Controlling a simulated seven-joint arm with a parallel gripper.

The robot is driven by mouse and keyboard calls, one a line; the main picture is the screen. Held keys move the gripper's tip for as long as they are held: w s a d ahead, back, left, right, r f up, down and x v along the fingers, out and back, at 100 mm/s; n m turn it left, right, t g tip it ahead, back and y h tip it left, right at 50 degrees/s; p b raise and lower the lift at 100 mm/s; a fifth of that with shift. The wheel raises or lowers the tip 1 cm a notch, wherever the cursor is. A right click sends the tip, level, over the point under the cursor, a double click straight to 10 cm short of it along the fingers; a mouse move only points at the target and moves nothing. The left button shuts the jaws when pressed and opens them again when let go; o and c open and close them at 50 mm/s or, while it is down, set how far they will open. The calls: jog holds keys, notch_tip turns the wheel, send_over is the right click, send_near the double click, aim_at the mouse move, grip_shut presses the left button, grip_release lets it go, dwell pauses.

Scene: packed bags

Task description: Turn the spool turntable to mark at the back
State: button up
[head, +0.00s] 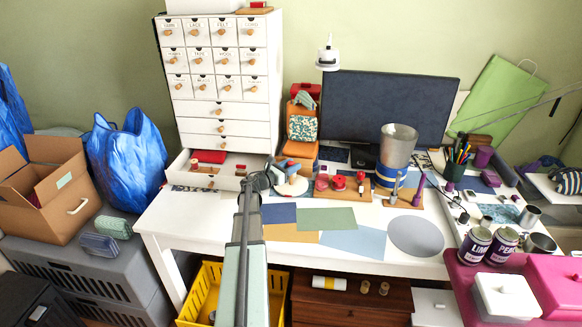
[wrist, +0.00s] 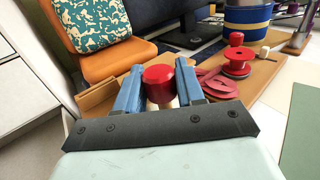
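My gripper (wrist: 160,80) has its two blue fingers on either side of a red rounded knob (wrist: 159,85). The knob fills the space between them with no clear gap. Part of a pale post shows below the knob. In the head view my gripper (head: 290,168) is over the white table, right of the open drawer. A wooden edge (wrist: 97,97) shows left of the fingers.
A wooden board (head: 344,193) with red spools (wrist: 236,62) stands close on the right. An orange chair-like stand (wrist: 135,55) with a patterned cushion (wrist: 90,22) is just behind. An open drawer (head: 208,179) juts out at left. Flat sheets (head: 325,218) lie in front.

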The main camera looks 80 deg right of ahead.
grip_shut()
jog(key=shift+a+n+t+h, duration=0.15)
jog(key=shift+n+t+h, duration=0.4)
jog(key=shift+t, duration=0.25)
jog(key=shift+s+n+t+h, duration=0.1)
jog(key=shift+n+t+h, duration=0.45)
jog(key=shift+n+t, duration=0.35)
jog(key=shift+n+t+h, duration=0.7)
jog(key=shift+n+t, duration=0.65)
jog(key=shift+t, duration=0.95)
jog(key=shift+n+t, duration=0.4)
jog(key=shift+t, duration=0.2)
jog(key=shift+o, duration=2.2)
grip_release()
jog(key=w+a, duration=0.2)
jog(key=a, duration=1.1)
jog(key=shift+a, duration=0.25)
